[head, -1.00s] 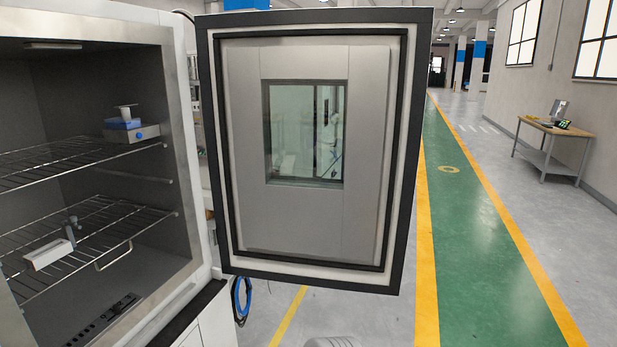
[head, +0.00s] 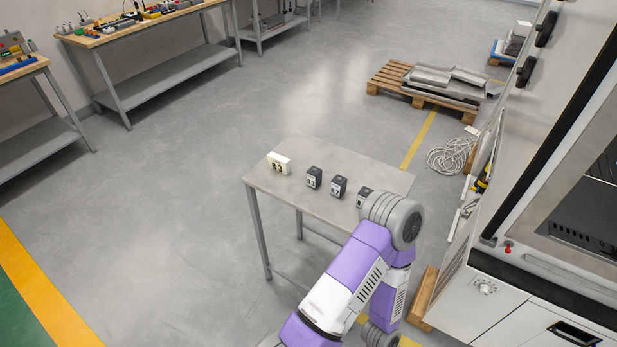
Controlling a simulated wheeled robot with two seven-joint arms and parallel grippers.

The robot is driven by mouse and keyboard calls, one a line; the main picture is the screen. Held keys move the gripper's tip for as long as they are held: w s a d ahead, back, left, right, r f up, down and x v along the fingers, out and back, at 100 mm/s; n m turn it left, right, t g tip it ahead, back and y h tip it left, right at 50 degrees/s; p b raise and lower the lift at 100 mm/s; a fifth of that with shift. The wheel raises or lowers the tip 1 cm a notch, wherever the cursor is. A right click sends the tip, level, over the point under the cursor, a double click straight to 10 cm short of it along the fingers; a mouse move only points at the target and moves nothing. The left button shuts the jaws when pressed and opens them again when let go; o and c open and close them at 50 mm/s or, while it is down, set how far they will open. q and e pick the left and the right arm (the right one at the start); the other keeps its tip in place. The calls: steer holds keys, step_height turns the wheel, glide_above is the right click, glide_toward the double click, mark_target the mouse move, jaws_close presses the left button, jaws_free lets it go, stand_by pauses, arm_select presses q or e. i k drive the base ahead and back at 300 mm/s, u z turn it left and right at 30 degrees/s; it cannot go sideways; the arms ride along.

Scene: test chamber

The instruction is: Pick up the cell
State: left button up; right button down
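A small grey metal table (head: 266,190) stands in the middle of the head view. On its top, in a row, sit a white block with dark marks (head: 279,163) at the left and dark boxes with pale labels: one (head: 314,177), a second (head: 338,187) and a third (head: 363,197) partly behind my arm. I cannot tell which of these is the cell. My purple and white arm (head: 345,275) rises from the bottom and covers the table's right front part. Neither of my grippers shows.
A test chamber (head: 505,290) with a red knob stands at the right. A wooden pallet (head: 430,85) with metal plates and a coiled white cable (head: 452,155) lie behind the table. Workbenches (head: 150,40) line the back left. The floor left of the table is clear.

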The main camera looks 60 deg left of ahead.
mark_target(314, 175)
steer(key=u, duration=1.45)
steer(key=k, duration=1.3)
steer(key=u, duration=0.05)
steer(key=i, duration=0.6)
steer(key=u, duration=0.55)
steer(key=i, duration=0.8)
steer(key=z, duration=0.4)
